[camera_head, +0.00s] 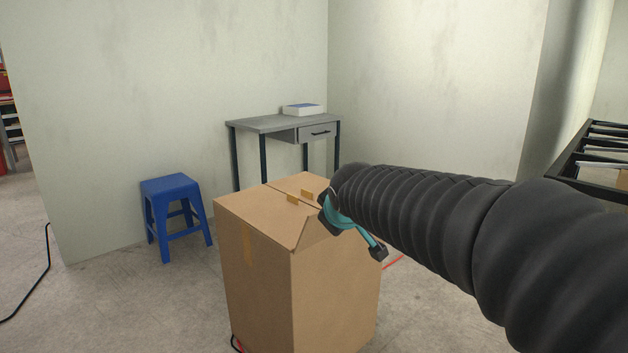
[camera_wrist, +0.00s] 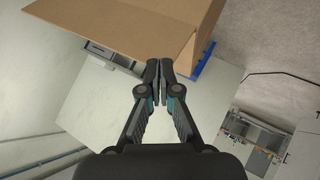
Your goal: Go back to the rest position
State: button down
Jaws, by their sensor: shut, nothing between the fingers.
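My gripper (camera_wrist: 160,70) shows in the wrist view with its two black fingertips together and nothing between them. In the head view my arm, in a black ribbed sleeve, reaches in from the right, and part of the teal and black gripper (camera_head: 376,250) shows at its end. A brown cardboard box (camera_head: 265,270) stands on the floor at the middle, just behind and left of the gripper. The box (camera_wrist: 120,18) also fills the top of the wrist view. I cannot tell whether the gripper touches it.
A blue stool (camera_head: 176,205) stands left of the box. A grey desk (camera_head: 262,124) with a white and blue item (camera_head: 302,110) stands at the wall behind. A black frame (camera_head: 570,165) is at the right. A black cable lies on the left floor, which is otherwise clear.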

jog(key=s+d+f+m+g, duration=0.2)
jog(key=s+d+f+m, duration=0.2)
jog(key=s, duration=1.1)
jog(key=s+d+f+m+g+h, duration=0.1)
jog(key=s+d+f+m, duration=0.4)
jog(key=s, duration=0.9)
notch_tip(320, 180, down, 2)
jog(key=d+g, duration=0.1)
jog(key=d, duration=0.2)
jog(key=shift+s+f, duration=0.25)
jog(key=shift+s, duration=0.1)
